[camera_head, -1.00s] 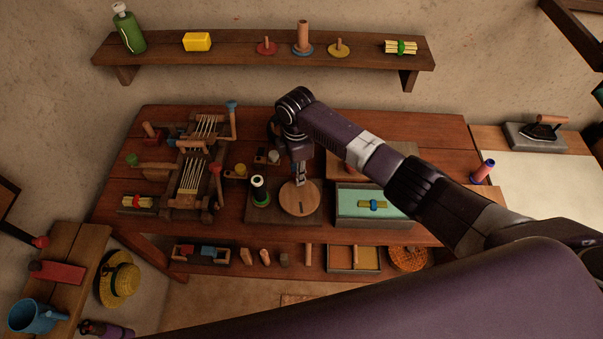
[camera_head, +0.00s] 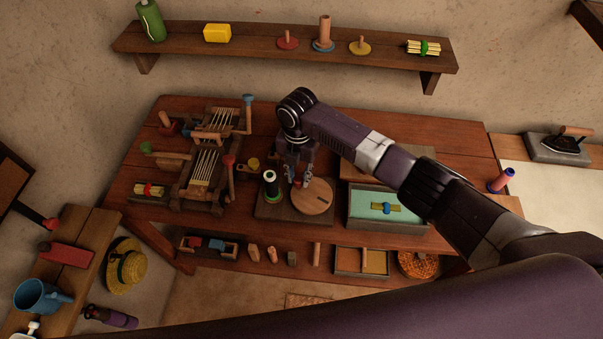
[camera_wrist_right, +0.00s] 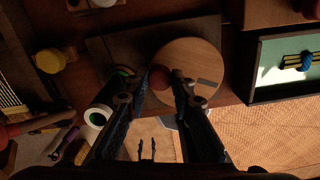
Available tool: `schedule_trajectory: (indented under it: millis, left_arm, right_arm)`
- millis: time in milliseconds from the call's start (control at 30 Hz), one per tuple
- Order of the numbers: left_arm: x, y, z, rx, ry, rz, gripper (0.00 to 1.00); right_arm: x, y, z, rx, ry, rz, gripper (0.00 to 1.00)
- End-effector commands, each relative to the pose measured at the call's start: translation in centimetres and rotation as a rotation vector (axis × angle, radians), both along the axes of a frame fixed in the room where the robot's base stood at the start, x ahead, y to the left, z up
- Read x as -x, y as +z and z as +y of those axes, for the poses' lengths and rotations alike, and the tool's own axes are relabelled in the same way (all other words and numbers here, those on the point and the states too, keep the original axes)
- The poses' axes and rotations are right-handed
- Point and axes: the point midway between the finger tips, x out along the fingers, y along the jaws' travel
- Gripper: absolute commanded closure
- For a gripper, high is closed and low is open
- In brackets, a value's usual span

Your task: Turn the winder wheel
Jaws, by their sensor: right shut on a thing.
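The winder wheel (camera_head: 316,203) is a round light-wood disc on a dark board on the workbench. It also shows in the right wrist view (camera_wrist_right: 200,56), with a dark slot near its right edge. A reddish knob (camera_wrist_right: 159,78) stands at the wheel's left side. My right gripper (camera_wrist_right: 158,80) is shut on this knob, one finger on each side. In the head view my right gripper (camera_head: 300,183) reaches down over the wheel's upper left, and the knob is mostly hidden there. A dark green spool with a white top (camera_head: 271,186) stands just left of the wheel. My left gripper is not in view.
A small loom (camera_head: 205,165) stands left of the spool. A tray with a teal inside (camera_head: 361,220) lies right of the wheel. A wall shelf (camera_head: 265,42) runs behind the bench, and a lower shelf below holds small wooden pieces.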

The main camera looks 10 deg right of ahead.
Motion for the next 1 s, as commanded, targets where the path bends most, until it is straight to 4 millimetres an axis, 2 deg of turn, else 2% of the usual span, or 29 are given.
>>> schedule_trajectory:
  millis: [200,500,1000]
  left_arm:
    - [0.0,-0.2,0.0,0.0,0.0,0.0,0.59]
    - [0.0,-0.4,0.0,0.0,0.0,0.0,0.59]
    - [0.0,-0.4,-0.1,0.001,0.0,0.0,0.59]
  right_arm:
    - [0.5,0.1,0.5,0.0,0.185,-0.003,1.0]
    - [1.2,0.1,0.8,-0.001,0.364,-0.003,1.0]
    - [1.6,0.1,1.0,-0.002,0.447,-0.004,1.0]
